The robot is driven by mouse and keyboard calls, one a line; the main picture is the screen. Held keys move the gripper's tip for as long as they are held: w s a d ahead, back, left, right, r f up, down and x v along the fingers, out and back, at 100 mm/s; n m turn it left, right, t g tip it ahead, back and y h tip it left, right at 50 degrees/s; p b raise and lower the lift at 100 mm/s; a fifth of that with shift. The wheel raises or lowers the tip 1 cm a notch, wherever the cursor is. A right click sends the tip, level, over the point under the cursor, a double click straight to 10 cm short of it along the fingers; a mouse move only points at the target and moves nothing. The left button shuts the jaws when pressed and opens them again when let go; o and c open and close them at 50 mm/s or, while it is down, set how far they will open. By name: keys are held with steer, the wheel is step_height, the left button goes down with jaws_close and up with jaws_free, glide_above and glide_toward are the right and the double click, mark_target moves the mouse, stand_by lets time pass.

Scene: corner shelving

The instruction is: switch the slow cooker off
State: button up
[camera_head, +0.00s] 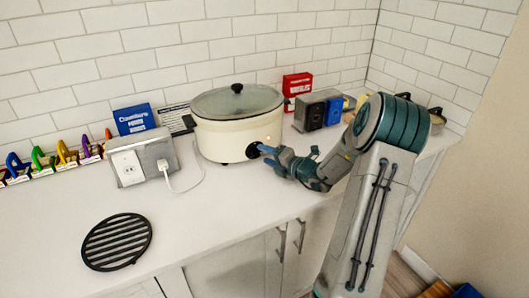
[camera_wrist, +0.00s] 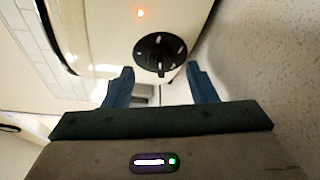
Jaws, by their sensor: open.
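The cream slow cooker (camera_head: 225,140) stands on the white counter under a glass lid with a dark knob. Its black dial (camera_wrist: 160,54) is on the side facing my gripper, with pale marks on its face. An orange light (camera_wrist: 141,13) glows on the cooker near the dial. My gripper (camera_head: 262,148) is at the dial in the head view and partly hides it. In the wrist view my gripper (camera_wrist: 160,78) is open, its two fingers on either side of the dial's lower edge. I cannot tell whether they touch it.
A grey outlet box (camera_head: 142,158) with a white plug and cord stands left of the cooker. A black speaker-like box (camera_head: 311,110) and a red box (camera_head: 297,87) stand to its right. A black trivet (camera_head: 117,241) lies on the counter's front left. The counter's front middle is clear.

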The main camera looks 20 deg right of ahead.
mark_target(256, 151)
steer(key=shift+x, duration=1.4)
steer(key=c, duration=1)
steer(key=shift+d, duration=0.4)
steer(key=shift+a, duration=0.2)
